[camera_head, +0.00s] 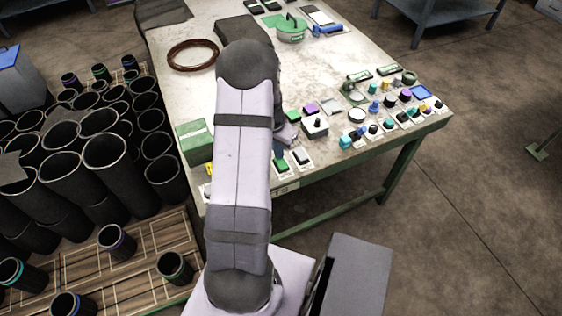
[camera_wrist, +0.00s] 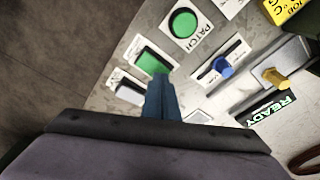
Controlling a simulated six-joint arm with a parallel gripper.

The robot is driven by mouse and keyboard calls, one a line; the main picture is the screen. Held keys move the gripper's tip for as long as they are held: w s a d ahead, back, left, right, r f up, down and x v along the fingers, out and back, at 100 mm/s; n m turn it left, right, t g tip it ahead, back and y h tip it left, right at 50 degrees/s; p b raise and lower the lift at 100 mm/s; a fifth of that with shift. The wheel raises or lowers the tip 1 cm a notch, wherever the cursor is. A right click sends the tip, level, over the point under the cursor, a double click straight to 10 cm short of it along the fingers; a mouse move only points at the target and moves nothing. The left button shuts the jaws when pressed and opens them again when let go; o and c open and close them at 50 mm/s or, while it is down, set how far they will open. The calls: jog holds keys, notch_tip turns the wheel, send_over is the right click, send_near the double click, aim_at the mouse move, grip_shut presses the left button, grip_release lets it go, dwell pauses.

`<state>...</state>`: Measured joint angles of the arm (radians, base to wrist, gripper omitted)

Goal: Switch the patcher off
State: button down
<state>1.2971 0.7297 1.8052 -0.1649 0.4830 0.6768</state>
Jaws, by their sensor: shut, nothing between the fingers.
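The wrist view shows a round green button (camera_wrist: 182,23) on a white plate marked PATCH. Beside it is a green rocker switch (camera_wrist: 152,62) in a dark frame on a white plate. A pale rocker switch (camera_wrist: 130,93) sits just below that. My gripper (camera_wrist: 159,84) is shut and empty, its blue-grey fingertips close to the lower edge of the green rocker. I cannot tell whether they touch it. In the head view my arm hides most of the gripper, and the small switches (camera_head: 301,157) stand at the bench's near edge.
A blue-knobbed slider or switch (camera_wrist: 226,67), a yellow-knobbed lever (camera_wrist: 276,79) and a READY sign (camera_wrist: 270,110) lie close by. The bench (camera_head: 185,100) carries many small controls at right and a green box (camera_head: 194,142) at left. Black sleeves (camera_head: 105,152) crowd the left side.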

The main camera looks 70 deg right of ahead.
jog(key=shift+f, duration=0.4)
jog(key=shift+r, duration=0.15)
notch_tip(320, 180, up, 7)
jog(key=p, duration=0.4)
jog(key=shift+p, duration=0.35)
dwell(0.6)
